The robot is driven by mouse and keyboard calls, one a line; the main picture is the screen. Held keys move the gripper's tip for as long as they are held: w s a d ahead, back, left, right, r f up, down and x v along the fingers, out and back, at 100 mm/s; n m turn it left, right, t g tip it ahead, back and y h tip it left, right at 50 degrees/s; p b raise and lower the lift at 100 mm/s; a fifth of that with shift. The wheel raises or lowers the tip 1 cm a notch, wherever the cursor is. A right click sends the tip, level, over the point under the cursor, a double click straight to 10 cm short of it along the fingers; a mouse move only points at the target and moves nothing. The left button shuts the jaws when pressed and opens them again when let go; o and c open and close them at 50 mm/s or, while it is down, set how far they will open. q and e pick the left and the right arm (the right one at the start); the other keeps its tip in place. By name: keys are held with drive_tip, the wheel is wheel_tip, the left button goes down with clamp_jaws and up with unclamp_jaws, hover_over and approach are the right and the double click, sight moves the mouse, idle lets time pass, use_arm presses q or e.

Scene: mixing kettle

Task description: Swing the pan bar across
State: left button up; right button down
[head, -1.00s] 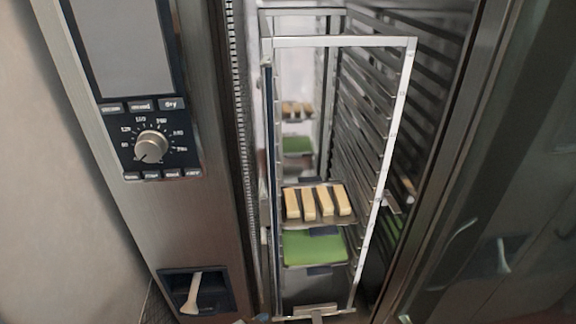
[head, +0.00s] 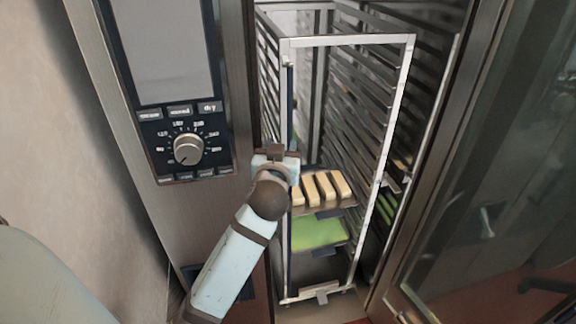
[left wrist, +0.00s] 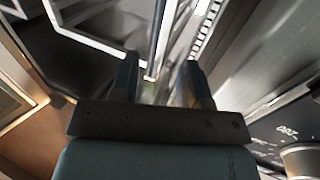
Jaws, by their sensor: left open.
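A tall metal rack (head: 350,41) stands inside the open oven cabinet. A thin dark vertical bar, which looks like the pan bar (head: 290,105), runs along the rack's front left upright. My left gripper (head: 281,152) is at this bar, about halfway up the rack, and hides part of it. In the left wrist view my left gripper (left wrist: 160,72) is open, with its two dark fingers apart. A narrow upright bar (left wrist: 156,40) shows between them; whether they touch it I cannot tell. My right gripper is not in view.
The rack holds a tray of several pale bars (head: 325,188) and a green tray (head: 318,233). A control panel with a round knob (head: 188,149) is on the left. The open glass door (head: 490,170) stands on the right.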

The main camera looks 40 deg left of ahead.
sight(290, 122)
use_arm(q)
drive_tip(key=x, duration=1.3)
drive_tip(key=shift+w+a, duration=0.1)
drive_tip(key=shift+w, duration=0.05)
clamp_jaws()
drive_tip(key=shift+o, duration=0.5)
unclamp_jaws()
drive_tip(key=v, duration=0.7)
drive_tip(key=shift+c, duration=0.3)
